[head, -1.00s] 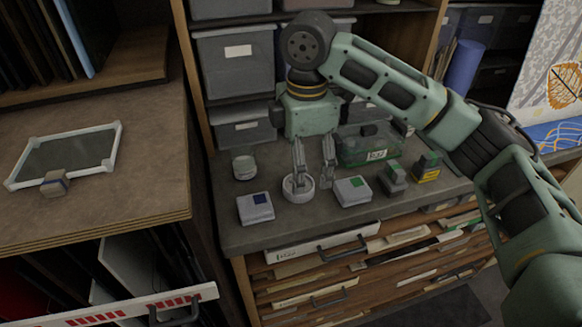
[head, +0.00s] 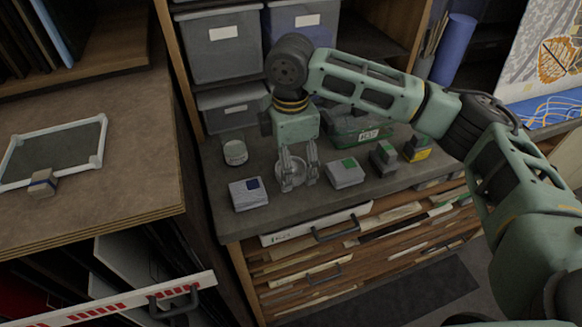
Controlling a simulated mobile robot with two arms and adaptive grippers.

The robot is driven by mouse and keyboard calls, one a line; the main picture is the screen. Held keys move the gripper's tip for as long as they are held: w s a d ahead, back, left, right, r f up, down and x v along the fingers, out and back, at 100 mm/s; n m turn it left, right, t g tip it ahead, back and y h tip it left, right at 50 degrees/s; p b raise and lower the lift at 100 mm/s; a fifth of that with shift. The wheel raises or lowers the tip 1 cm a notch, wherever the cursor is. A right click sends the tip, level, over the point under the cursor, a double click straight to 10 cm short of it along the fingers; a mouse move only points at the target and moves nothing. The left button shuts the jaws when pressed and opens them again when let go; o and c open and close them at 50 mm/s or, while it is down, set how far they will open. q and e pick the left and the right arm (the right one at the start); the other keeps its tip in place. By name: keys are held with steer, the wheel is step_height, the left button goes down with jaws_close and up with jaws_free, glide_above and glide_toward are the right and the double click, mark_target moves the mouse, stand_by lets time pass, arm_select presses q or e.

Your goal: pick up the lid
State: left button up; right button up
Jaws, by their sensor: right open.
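My right gripper (head: 299,181) points down over the grey worktop (head: 222,215), its two fingers apart. A small round, pale grey piece (head: 296,173), which looks like the lid, lies at the fingers, partly hidden by them. I cannot tell whether the fingers touch it. A small round grey jar (head: 235,153) stands apart to its left, toward the back. My left gripper is out of view.
A box with a blue square (head: 248,194) lies left of the gripper. A box with a green square (head: 344,173) lies close on its right, then stacked blocks (head: 384,160). A green case (head: 352,127) stands behind. Drawers are below.

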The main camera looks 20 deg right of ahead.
steer(key=shift+c, duration=0.7)
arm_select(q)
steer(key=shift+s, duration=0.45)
arm_select(e)
steer(key=c, duration=0.8)
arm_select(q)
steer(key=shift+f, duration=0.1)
arm_select(e)
steer(key=shift+r, duration=0.1)
steer(key=shift+c, duration=0.2)
